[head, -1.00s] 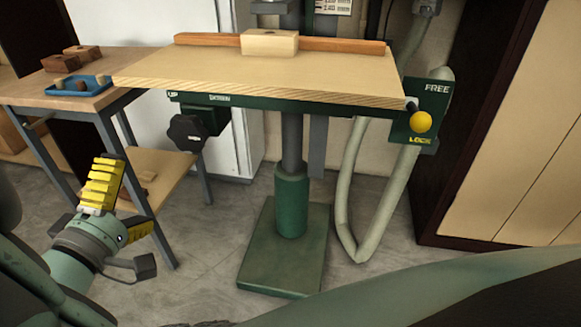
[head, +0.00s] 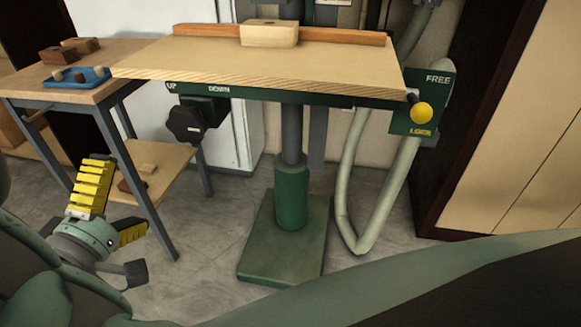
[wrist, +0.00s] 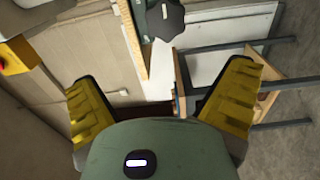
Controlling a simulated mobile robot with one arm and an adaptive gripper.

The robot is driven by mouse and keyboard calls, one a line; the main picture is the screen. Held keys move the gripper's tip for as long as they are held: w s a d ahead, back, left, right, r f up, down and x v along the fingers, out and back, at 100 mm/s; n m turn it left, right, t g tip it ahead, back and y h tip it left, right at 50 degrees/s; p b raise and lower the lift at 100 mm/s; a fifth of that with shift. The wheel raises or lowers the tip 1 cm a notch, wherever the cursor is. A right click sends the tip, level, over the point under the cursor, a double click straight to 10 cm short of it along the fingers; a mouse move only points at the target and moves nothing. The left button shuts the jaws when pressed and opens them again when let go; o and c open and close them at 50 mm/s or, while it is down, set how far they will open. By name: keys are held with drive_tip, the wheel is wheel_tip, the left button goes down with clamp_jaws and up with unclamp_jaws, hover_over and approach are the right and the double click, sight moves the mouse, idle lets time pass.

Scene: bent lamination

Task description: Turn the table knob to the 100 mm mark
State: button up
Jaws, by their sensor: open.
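The table knob (head: 186,124) is dark and lobed. It sits on a green box under the left front of the drill-press table (head: 250,65), below the UP and DOWN lettering. In the wrist view the knob (wrist: 166,18) is near the top centre, beyond the fingertips. My gripper (head: 112,208) is at the lower left in the head view, apart from the knob, below and left of it. Its yellow ribbed fingers are spread and empty; in the wrist view the gripper (wrist: 160,95) shows them wide apart. I cannot make out a millimetre scale.
A lock lever with a yellow ball (head: 420,113) is at the table's right, beside FREE and LOCK lettering. A wooden block (head: 268,33) rests on the table against the fence. A side bench (head: 40,88) with a blue tray (head: 80,78) stands left, near my gripper.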

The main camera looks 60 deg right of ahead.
drive_tip(key=v, duration=0.6)
drive_tip(key=shift+a, duration=0.2)
drive_tip(key=shift+s, duration=0.1)
idle(0.6)
drive_tip(key=w+d+r+n+t+h+p, duration=0.1)
drive_tip(key=w+d+r+n+p, duration=0.3)
drive_tip(key=n+p, duration=0.55)
drive_tip(key=n+g+y+p, duration=0.1)
drive_tip(key=n+p, duration=0.5)
drive_tip(key=n, duration=0.2)
approach(184, 125)
drive_tip(key=x, duration=1.1)
drive_tip(key=shift+d, duration=0.15)
drive_tip(key=shift+c, duration=0.3)
